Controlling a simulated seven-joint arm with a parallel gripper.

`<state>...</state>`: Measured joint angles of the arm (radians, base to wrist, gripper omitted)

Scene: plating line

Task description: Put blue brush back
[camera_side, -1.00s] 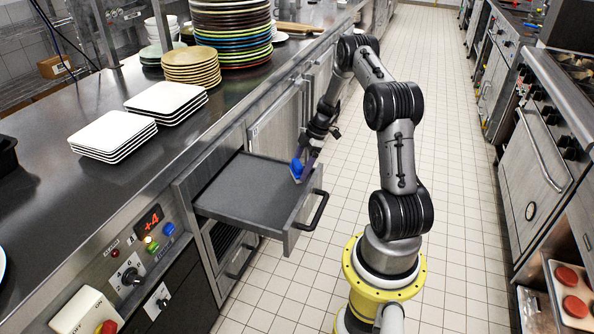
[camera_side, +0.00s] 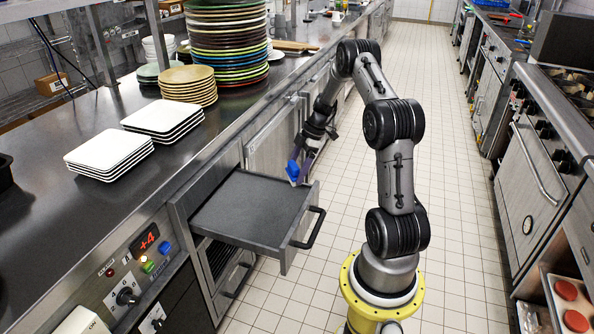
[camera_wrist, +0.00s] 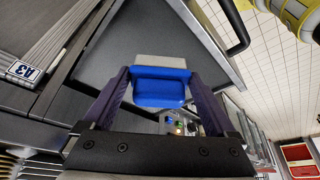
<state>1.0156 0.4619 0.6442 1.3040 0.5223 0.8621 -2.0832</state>
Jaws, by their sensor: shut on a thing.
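The blue brush (camera_side: 294,172) is held in my gripper (camera_side: 305,168), just above the far edge of the pulled-out drawer (camera_side: 240,215) in the side view. In the wrist view, my gripper (camera_wrist: 160,105) has its two purple fingers on either side of the brush's blue body (camera_wrist: 160,90). A pale grey-white strip shows at the brush's far end. The drawer's dark flat surface (camera_wrist: 125,35) fills the view beyond the brush and looks bare. I cannot tell the exact gap between brush and drawer.
The drawer's black handle (camera_side: 310,228) sticks out over the tiled aisle. White square plates (camera_side: 110,152), tan plates (camera_side: 188,85) and a tall stack of coloured plates (camera_side: 228,40) stand on the counter. A control panel (camera_side: 140,265) is left of the drawer. The aisle floor is clear.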

